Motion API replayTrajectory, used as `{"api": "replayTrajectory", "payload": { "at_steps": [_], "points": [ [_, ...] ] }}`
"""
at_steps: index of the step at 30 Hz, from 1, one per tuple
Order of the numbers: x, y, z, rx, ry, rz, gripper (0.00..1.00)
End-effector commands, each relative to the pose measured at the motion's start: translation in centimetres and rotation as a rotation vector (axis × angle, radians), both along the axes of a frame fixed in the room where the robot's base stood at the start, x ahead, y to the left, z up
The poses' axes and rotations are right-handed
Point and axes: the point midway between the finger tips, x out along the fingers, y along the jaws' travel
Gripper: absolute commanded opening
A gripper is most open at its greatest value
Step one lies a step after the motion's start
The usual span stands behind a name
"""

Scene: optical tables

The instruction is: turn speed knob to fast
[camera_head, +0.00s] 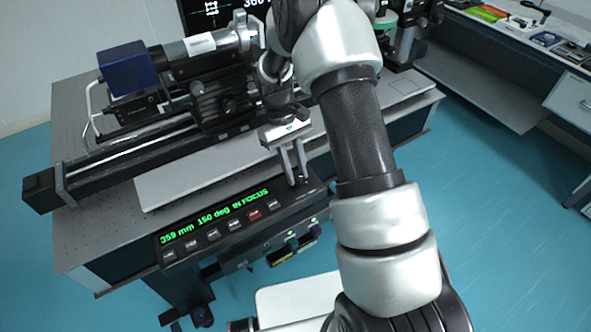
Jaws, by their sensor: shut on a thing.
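The control panel (180,224) lies along the front edge of the optical table, with a green readout of "359 mm 150 deg IN FOCUS" and several small buttons below it. My gripper (298,181) points down at the right end of this panel. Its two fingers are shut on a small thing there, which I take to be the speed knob. The fingertips hide most of the knob, so its pointer and setting cannot be read.
A red button (254,215) sits just left of my fingers. A black rail (130,152) with a blue-ended optical tube (127,68) stands behind the panel. Small coloured knobs (292,243) sit on the front below. A side bench (520,45) is at right.

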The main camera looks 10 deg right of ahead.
Motion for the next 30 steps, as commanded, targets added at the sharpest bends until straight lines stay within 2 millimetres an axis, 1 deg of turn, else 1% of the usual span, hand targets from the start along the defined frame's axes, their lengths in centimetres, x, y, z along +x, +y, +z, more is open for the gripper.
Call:
{"api": "replayTrajectory", "payload": {
  "at_steps": [12,13,16,26,30],
  "points": [
    [0.0,0.0,0.0,0.000,0.001,-0.010,0.01],
    [0.0,0.0,0.0,0.000,0.001,-0.010,0.25],
    [0.0,0.0,0.0,0.000,0.001,-0.009,0.41],
    [0.1,0.0,0.2,0.000,0.000,-0.008,0.42],
    [0.7,0.2,1.4,0.000,-0.004,-0.007,0.42]
  ]
}}
